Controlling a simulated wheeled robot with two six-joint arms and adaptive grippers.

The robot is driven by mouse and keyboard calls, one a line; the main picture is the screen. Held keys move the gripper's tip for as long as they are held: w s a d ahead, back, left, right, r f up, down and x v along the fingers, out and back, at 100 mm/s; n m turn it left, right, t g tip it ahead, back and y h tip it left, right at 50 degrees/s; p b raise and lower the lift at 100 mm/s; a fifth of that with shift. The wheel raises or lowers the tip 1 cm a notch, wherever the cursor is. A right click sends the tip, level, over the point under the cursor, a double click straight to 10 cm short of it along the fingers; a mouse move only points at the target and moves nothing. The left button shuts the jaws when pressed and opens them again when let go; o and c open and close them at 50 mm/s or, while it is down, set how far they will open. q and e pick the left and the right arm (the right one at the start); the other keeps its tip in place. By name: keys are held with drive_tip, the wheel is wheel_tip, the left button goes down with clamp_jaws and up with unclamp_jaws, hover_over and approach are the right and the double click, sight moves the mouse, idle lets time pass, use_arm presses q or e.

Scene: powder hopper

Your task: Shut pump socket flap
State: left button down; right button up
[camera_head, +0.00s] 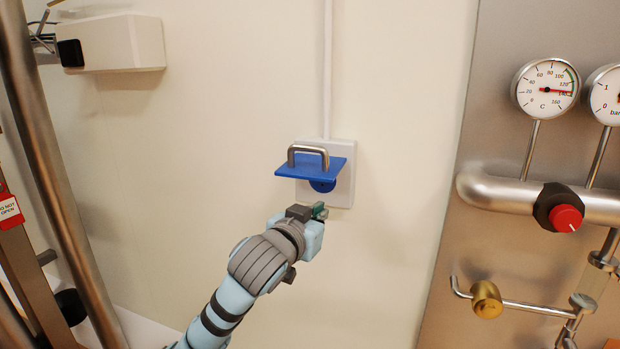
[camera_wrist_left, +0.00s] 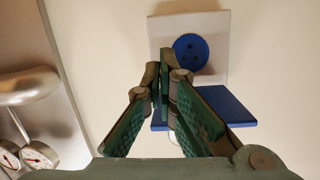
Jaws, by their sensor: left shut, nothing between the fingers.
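The blue socket flap (camera_head: 311,168) stands open, sticking out from the wall above the blue round socket (camera_head: 322,186) on its white plate (camera_head: 344,190). A metal handle (camera_head: 309,152) is on top of the flap. My left gripper (camera_head: 319,211) is just below the flap and socket, its fingers shut and empty, apparently apart from the flap. In the left wrist view my gripper (camera_wrist_left: 166,72) points toward the socket face (camera_wrist_left: 190,53), with part of the flap (camera_wrist_left: 230,106) behind and beside the fingers; its handle is mostly hidden there. My right gripper is out of view.
A white conduit (camera_head: 327,70) runs up the wall from the socket plate. At right, a steel panel carries gauges (camera_head: 546,88), a pipe (camera_head: 500,193) and a red knob (camera_head: 566,218). A white box (camera_head: 115,43) is at upper left. The wall around the socket is clear.

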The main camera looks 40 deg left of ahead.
use_arm(q)
drive_tip(key=s+a+r+n+t+y, duration=0.1)
drive_tip(key=s+r+t, duration=0.15)
drive_tip(key=r, duration=0.55)
drive_tip(key=s+r+n+t+y, duration=0.1)
drive_tip(key=s+r, duration=0.3)
drive_tip(key=r, duration=0.5)
drive_tip(key=p, duration=0.1)
hover_over(308, 173)
drive_tip(key=shift+f, duration=0.7)
drive_tip(key=shift+s+f, duration=0.15)
drive_tip(key=shift+f, duration=0.25)
drive_tip(key=shift+f, duration=0.1)
